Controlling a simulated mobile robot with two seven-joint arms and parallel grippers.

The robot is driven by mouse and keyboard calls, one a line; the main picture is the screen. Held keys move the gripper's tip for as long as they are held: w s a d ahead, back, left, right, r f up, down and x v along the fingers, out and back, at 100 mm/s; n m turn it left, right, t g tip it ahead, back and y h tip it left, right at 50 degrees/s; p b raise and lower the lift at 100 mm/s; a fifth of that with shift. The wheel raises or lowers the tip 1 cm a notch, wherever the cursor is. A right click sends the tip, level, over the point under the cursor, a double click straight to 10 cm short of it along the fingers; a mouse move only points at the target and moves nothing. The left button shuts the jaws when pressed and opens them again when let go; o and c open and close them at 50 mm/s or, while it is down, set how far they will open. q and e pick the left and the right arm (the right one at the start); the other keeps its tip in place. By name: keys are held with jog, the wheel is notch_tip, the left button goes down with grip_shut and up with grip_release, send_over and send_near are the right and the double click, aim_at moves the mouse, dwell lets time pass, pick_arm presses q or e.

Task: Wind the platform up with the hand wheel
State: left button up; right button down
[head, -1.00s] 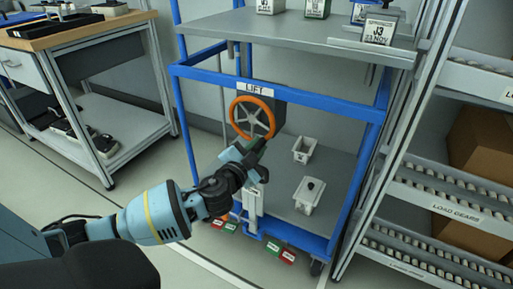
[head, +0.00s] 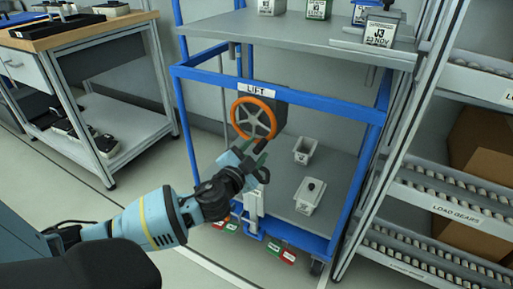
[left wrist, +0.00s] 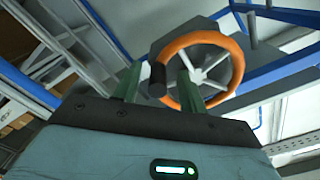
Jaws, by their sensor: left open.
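The hand wheel (head: 254,118) has an orange rim and grey spokes. It sits on a dark box under the "LIFT" label on the blue lift frame. It also shows in the left wrist view (left wrist: 236,66), with a dark handle knob (left wrist: 157,80) on its rim. My left gripper (head: 264,160) is open just below the wheel. In the left wrist view its two green fingers (left wrist: 158,95) stand apart, with the knob near the left finger; I cannot tell whether they touch. The grey platform (head: 290,36) is at the top of the frame. My right gripper is not in view.
Small labelled containers (head: 380,33) stand on the platform. Two pale bins (head: 309,195) sit on the lower shelf. A roller rack (head: 450,205) stands close on the right, a workbench (head: 95,90) at the left.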

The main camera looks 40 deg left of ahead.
pick_arm(q)
jog(key=v, duration=0.6)
jog(key=shift+p, duration=0.45)
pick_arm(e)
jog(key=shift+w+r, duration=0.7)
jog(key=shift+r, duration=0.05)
pick_arm(q)
jog(key=shift+s, duration=0.15)
